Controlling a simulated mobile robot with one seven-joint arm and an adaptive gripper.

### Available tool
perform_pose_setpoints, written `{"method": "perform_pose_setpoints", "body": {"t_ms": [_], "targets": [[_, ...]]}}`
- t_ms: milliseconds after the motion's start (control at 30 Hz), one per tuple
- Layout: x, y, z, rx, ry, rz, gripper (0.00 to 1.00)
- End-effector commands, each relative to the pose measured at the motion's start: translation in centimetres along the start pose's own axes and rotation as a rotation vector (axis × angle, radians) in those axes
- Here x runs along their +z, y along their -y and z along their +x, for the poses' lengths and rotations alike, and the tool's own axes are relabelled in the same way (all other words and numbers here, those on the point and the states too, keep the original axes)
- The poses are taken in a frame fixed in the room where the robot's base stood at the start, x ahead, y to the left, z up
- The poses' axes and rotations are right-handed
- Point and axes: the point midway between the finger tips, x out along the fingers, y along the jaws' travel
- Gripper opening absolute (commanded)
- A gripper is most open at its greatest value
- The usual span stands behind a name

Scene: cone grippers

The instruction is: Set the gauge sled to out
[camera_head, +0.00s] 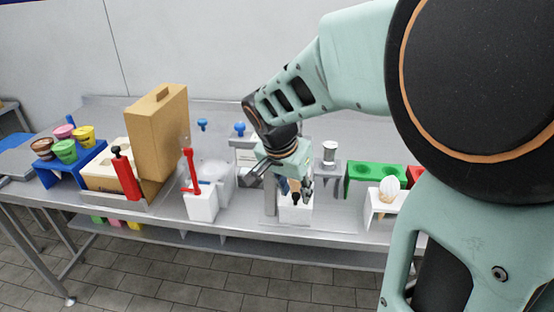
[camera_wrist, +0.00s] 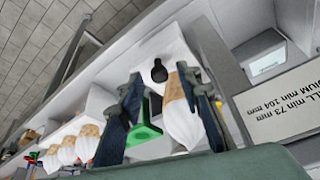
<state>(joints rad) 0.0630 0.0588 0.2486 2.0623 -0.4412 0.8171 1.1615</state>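My gripper (camera_head: 292,190) reaches down over the middle of the bench; its dark fingers (camera_wrist: 165,105) are spread apart in the wrist view. A white block (camera_head: 296,213) with a black knob (camera_wrist: 159,70) lies just below and beyond the fingertips. It stands beside a grey upright (camera_head: 270,197), and may be the gauge sled; its setting cannot be read. A tan and white cone (camera_wrist: 182,125) shows between the fingers, with a gap to the left finger, so I see no grip on it.
A lettered size plate (camera_wrist: 285,100) is close on the right in the wrist view. A white stand (camera_head: 384,205) with a cone and a green block (camera_head: 376,172) are to the right. A white block with a red lever (camera_head: 190,172) and a tall tan box (camera_head: 157,130) are left.

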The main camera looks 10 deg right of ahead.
Motion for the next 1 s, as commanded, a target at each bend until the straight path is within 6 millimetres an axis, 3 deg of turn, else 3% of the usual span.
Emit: {"method": "perform_pose_setpoints", "body": {"t_ms": [367,667,1000], "targets": [[0.18,0.03,0.19,0.000,0.000,0.000,0.32],[0.16,0.02,0.19,0.000,0.000,0.000,0.00],[0.11,-0.06,0.20,0.000,0.000,0.001,0.00]]}}
